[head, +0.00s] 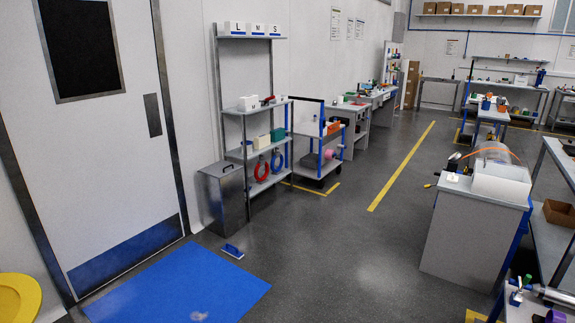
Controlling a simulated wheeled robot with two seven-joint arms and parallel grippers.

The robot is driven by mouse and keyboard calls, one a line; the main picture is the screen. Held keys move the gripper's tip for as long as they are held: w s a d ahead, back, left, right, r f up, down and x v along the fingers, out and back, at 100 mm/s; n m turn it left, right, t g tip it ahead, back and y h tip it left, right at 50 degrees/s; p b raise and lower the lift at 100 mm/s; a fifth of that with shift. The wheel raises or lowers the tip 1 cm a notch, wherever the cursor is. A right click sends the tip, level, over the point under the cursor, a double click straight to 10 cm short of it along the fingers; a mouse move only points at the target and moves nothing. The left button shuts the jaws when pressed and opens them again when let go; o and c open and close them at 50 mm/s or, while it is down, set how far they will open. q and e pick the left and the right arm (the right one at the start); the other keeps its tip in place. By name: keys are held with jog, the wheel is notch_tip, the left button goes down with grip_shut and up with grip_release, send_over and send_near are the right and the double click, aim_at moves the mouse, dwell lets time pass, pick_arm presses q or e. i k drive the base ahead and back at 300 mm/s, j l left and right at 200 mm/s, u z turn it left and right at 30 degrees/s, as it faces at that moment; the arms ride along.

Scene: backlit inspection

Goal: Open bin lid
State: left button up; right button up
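A grey metal bin (224,200) stands on the floor against the wall, between the door and a shelf rack. Its flat lid (220,170) lies on top and looks closed, with a small dark handle on it. The inside of the bin is hidden. Neither of my grippers shows in the head view.
A blue mat (180,290) lies before the door (105,130). A small blue and white object (232,251) is on the floor near the bin. The shelf rack (265,150) stands right of the bin. A workbench (470,230) is at right; the middle floor is clear.

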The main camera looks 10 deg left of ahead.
aim_at(220, 170)
jog(key=i+u, duration=0.15)
jog(key=i, duration=0.8)
jog(key=i+l+u, duration=0.15)
jog(key=i, duration=0.85)
jog(key=i+u, duration=0.2)
jog(key=i, duration=0.6)
jog(key=i+u, duration=0.2)
jog(key=i, duration=0.55)
jog(key=i+l+u, duration=0.2)
jog(key=i, duration=0.55)
